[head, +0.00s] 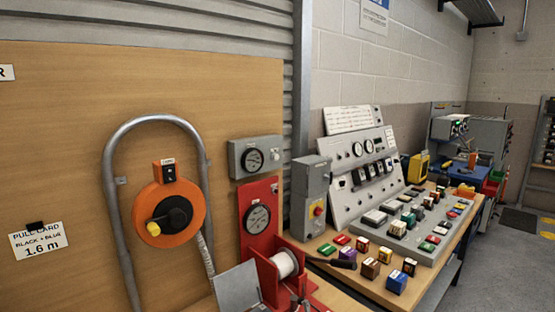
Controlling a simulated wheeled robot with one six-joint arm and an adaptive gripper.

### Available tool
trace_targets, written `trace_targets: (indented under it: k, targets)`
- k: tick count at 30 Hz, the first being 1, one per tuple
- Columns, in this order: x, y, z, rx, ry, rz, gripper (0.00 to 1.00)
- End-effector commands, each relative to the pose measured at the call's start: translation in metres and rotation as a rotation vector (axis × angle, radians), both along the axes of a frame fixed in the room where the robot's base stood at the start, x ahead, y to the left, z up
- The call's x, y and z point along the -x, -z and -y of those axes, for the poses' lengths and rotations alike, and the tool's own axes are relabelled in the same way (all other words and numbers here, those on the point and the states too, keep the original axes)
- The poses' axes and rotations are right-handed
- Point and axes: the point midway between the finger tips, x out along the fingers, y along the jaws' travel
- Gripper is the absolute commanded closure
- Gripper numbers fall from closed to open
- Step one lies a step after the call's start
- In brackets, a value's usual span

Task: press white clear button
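A grey box (235,160) with a round dark dial is mounted at the right edge of the wooden board. A small white round button (276,157) sits on its right part, beside the dial. No lettering can be read there, so I cannot tell for sure that it is the clear button. Nothing touches it. My gripper is not in view.
Below the box are a red panel (253,190) with a dial and a red stand with a white spool (285,263). An orange reel (160,232) hangs on the board inside a grey pipe loop. At right, a bench holds a grey switch box (309,185), sloped meter panels (345,200) and several coloured blocks.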

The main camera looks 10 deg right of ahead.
Motion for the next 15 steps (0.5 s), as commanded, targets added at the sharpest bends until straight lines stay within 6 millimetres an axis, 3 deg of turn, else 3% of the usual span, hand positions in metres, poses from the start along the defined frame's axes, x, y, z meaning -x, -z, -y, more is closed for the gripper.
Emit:
trace_targets:
  k: [1, 5, 15]
  targets:
    - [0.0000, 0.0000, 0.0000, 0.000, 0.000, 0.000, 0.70]
    - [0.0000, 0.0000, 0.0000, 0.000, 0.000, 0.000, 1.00]
    - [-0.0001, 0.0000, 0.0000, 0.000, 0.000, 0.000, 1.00]
